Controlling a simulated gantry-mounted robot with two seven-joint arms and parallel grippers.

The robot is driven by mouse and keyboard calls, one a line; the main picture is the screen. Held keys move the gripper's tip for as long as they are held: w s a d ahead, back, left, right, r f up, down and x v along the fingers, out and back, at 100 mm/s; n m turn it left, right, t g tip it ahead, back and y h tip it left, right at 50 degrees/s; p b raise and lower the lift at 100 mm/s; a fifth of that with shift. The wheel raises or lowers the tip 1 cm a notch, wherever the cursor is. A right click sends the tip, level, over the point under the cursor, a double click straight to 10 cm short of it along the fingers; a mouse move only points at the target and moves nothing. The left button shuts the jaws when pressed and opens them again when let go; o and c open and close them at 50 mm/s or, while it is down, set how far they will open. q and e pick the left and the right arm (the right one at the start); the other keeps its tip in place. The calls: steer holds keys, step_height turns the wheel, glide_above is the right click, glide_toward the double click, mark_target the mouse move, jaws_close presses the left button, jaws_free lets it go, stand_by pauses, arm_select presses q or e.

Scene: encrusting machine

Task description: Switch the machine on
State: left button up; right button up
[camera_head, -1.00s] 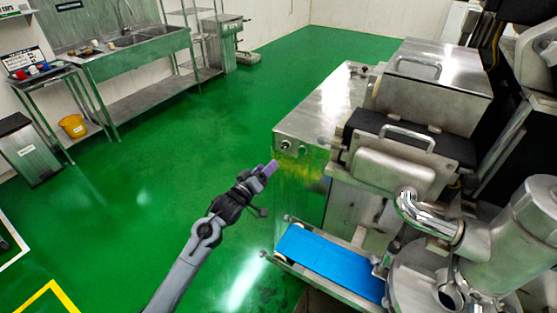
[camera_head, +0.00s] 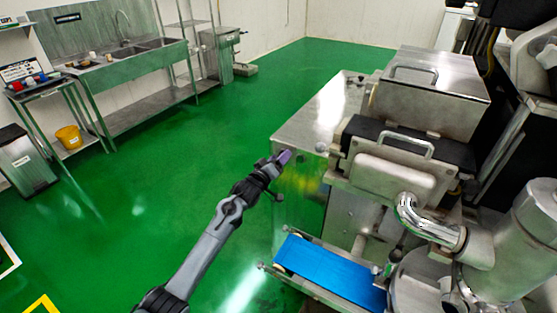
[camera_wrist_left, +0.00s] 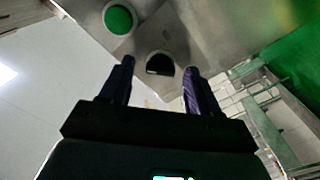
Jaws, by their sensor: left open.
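The steel machine (camera_head: 305,125) stands right of centre in the head view. My left gripper (camera_head: 284,157) is at the upper corner of its front face, where it hides part of the controls. One small round control (camera_head: 320,147) shows just right of the fingertips. In the left wrist view my gripper (camera_wrist_left: 159,68) is open, with a dark finger on each side. A round green button (camera_wrist_left: 118,18) in a pale ring lies ahead and left of the fingers. A black round control (camera_wrist_left: 160,64) shows between the fingertips; contact cannot be told. My right gripper is out of view.
A blue conveyor belt (camera_head: 330,272) juts out below the control face. A steel pipe (camera_head: 425,222) and hopper parts stand at the right. A sink bench (camera_head: 135,62) and a yellow bucket (camera_head: 69,136) are far off left. The green floor between is clear.

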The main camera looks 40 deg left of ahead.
arm_select(q)
steer(key=c, duration=1)
steer(key=shift+c, duration=0.2)
steer(key=shift+m, duration=0.3)
steer(key=m+p, duration=0.3)
steer(key=m, duration=1.4)
steer(key=shift+p, duration=0.4)
steer(key=shift+m, duration=0.3)
